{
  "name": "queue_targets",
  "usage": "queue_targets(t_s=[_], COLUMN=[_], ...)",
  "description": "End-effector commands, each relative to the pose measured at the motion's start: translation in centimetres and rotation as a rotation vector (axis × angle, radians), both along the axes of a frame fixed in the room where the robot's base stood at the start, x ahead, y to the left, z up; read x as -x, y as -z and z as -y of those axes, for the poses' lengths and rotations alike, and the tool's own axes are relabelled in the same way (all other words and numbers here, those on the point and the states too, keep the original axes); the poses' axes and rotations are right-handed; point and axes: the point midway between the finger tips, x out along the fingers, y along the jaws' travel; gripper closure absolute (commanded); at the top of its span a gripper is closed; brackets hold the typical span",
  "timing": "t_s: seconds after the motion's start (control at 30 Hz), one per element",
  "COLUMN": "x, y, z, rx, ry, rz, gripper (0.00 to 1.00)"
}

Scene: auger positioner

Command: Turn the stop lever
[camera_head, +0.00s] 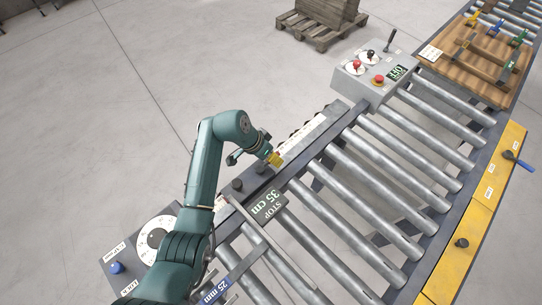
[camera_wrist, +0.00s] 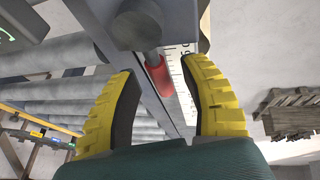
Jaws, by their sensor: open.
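My gripper (camera_head: 272,157) is open above the left rail of the roller conveyor, its yellow fingers pointing down toward the rail. In the wrist view my gripper (camera_wrist: 160,72) has its fingers spread on both sides of a red-tipped lever (camera_wrist: 158,76), which seems to be the stop lever. The lever comes out from below a dark grey round knob (camera_wrist: 140,22). I cannot tell whether a finger touches it. In the head view the lever is hidden or too small to make out.
A white scale strip (camera_head: 305,138) runs along the rail. A grey control box (camera_head: 373,75) with red and black knobs stands further up. Rollers (camera_head: 375,170) fill the right. A blue-handled lever (camera_head: 517,158) sits on a yellow panel (camera_head: 490,192). A dial box (camera_head: 150,240) is lower left.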

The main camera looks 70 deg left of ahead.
Motion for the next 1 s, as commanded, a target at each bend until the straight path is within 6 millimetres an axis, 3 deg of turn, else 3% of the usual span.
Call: queue_targets(t_s=[0.13, 0.37, 1.0], x=[0.01, 0.02, 0.19], y=[-0.03, -0.05, -0.04], z=[0.0, 0.0, -0.16], rx=[0.0, 0.0, 0.002], ry=[0.0, 0.0, -0.05], rz=[0.0, 0.0, -0.003], gripper=[0.57, 1.0, 1.0])
